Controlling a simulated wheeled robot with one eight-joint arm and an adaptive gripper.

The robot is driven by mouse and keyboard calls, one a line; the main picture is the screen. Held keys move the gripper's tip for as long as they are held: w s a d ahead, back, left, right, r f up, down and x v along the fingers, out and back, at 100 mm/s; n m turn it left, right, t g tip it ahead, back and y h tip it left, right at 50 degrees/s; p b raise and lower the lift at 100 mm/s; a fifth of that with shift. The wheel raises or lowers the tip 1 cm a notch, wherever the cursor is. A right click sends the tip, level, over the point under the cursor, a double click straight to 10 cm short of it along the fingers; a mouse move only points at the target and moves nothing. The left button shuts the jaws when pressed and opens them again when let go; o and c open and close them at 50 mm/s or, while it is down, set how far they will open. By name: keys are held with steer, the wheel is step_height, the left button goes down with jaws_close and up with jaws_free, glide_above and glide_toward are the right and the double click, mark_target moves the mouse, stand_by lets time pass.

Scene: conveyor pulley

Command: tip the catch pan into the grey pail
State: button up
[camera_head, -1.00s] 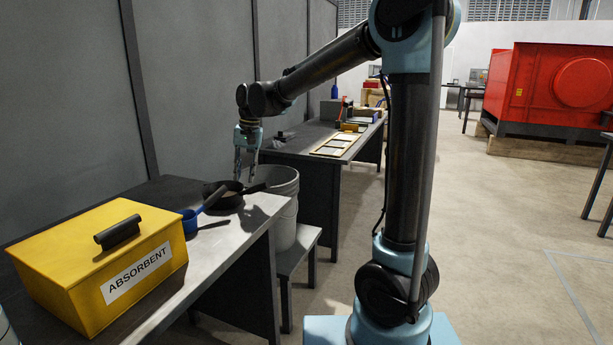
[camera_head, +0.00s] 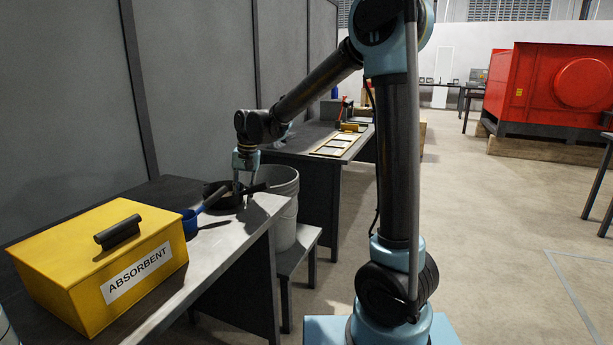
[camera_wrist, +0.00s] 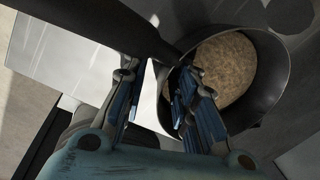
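The catch pan (camera_head: 224,203) is a dark round pan on the near bench, with its handle pointing right toward the pail. In the wrist view the pan (camera_wrist: 270,98) holds brown granular material, and its dark handle (camera_wrist: 95,27) runs to the upper left. The grey pail (camera_head: 285,212) stands just right of the bench on a low stand. My gripper (camera_head: 245,186) is over the handle side of the pan. In the wrist view its fingers (camera_wrist: 163,80) are apart, with the handle's pan end just beyond the tips. I cannot tell whether they touch it.
A yellow absorbent box (camera_head: 105,262) sits at the near end of the bench (camera_head: 225,250). A second table (camera_head: 300,143) stands behind the pail. A grey wall closes the left side; open floor lies right.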

jaws_close()
steer(key=shift+r, duration=1.65)
stand_by(0.5)
steer(key=shift+r, duration=2.85)
